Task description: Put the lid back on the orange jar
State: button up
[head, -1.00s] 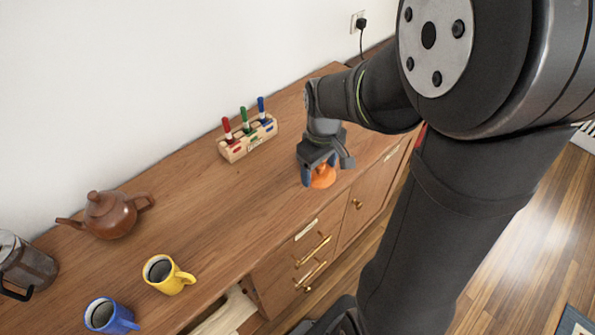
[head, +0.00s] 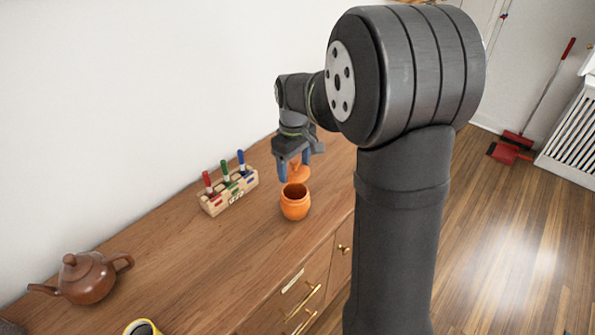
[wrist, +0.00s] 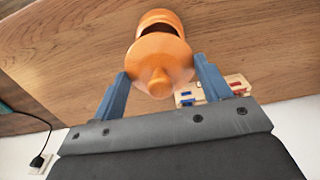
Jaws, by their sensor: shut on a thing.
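The orange jar (head: 295,208) stands upright and open on the wooden sideboard, its dark mouth showing in the head view. My gripper (head: 295,168) is shut on the orange lid (head: 300,174) and holds it just above and behind the jar's mouth. In the wrist view the lid (wrist: 158,58) sits between the two blue fingers (wrist: 160,72), its round knob towards the camera. The jar (wrist: 158,20) shows past the lid, with part of its dark opening visible. The lid looks apart from the jar; the exact gap is hard to tell.
A wooden holder (head: 215,206) with red, green and blue markers stands left of the jar. A brown teapot (head: 88,280) and a yellow mug (head: 142,328) are farther left. The sideboard's front edge is close to the jar.

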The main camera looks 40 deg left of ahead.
jog(key=shift+f, duration=2.9)
jog(key=shift+f, duration=0.15)
jog(key=o, duration=1.1)
jog(key=shift+o, duration=0.3)
jog(key=shift+r, duration=3.5)
